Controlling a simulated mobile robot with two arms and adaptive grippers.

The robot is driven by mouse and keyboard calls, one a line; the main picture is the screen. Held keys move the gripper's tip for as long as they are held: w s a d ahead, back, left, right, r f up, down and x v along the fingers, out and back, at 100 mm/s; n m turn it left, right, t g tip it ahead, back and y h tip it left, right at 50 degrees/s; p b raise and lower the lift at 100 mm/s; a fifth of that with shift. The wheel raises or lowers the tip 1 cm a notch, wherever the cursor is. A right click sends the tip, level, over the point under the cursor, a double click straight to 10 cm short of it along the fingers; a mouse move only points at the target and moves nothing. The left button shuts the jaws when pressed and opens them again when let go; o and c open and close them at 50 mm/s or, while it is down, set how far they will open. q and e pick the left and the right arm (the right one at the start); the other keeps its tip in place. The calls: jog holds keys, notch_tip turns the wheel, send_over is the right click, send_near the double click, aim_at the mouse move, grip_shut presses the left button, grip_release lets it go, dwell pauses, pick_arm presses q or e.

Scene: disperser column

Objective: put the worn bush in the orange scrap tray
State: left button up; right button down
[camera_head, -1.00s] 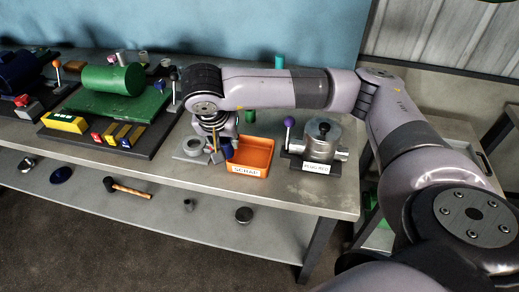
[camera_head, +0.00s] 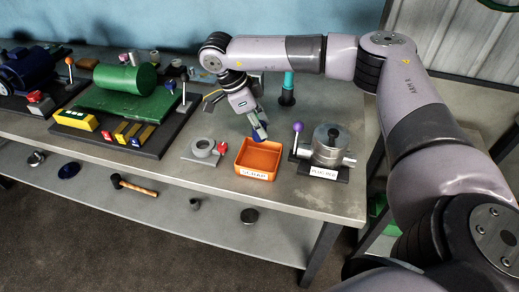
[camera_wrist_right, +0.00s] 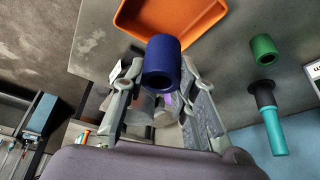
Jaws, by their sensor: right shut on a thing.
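The dark blue bush (camera_wrist_right: 162,62), a hollow cylinder, is between the fingers of my right gripper (camera_wrist_right: 163,95) in the right wrist view. In the head view my right gripper (camera_head: 259,130) is tilted downward, and the blue bush (camera_head: 260,135) shows at its tip. It is above the back part of the orange scrap tray (camera_head: 262,160), which looks empty. The tray also shows at the top of the right wrist view (camera_wrist_right: 205,12). I cannot tell the exact height of the bush over the tray. My left gripper is out of view.
A grey ring-shaped fixture (camera_head: 203,149) stands left of the tray. A metal block with a purple-knobbed lever (camera_head: 328,145) stands right of it. Behind are a teal-handled tool (camera_head: 288,88) and a green bush (camera_wrist_right: 264,49).

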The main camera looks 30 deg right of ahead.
notch_tip(320, 180, down, 7)
jog(key=shift+r+p, duration=0.2)
jog(key=shift+p, duration=0.4)
jog(key=shift+f+p, duration=0.35)
jog(key=shift+f, duration=1.6)
jog(key=c, duration=1.3)
grip_release()
jog(key=shift+b+v, duration=1.95)
jog(key=shift+v, duration=4.1)
